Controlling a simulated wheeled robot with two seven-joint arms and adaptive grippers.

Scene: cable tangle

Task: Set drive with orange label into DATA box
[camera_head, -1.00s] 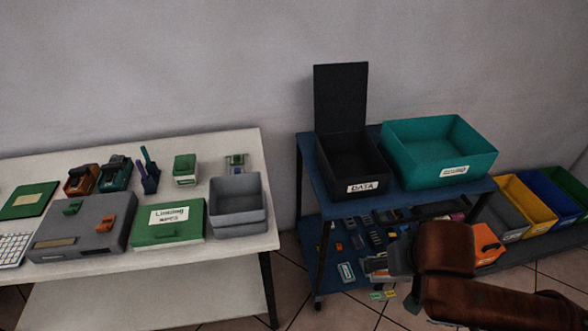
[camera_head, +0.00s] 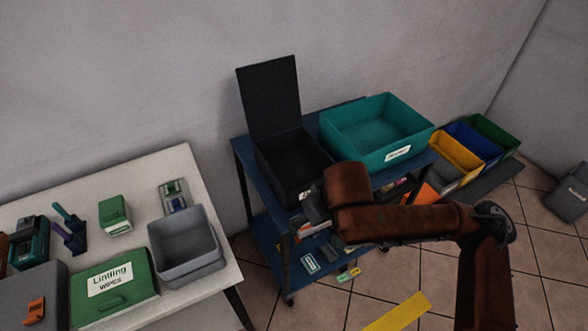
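The black DATA box (camera_head: 282,162) stands on the blue cart's top with its lid raised behind it. Its inside looks dark, and I see nothing in it. Its label is mostly hidden by my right gripper (camera_head: 314,210). That gripper is at the box's front right side, below its rim, at the end of my reddish-brown arm. Its fingers are small and dark here, so I cannot tell whether they are open or hold anything. My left gripper is not in view.
A teal bin (camera_head: 360,142) stands right of the DATA box on the blue cart (camera_head: 247,178). Yellow, blue and green bins stand farther right. The white table (camera_head: 172,165) at left holds a grey bin (camera_head: 187,250) and green boxes. A yellow strip (camera_head: 398,312) lies on the floor.

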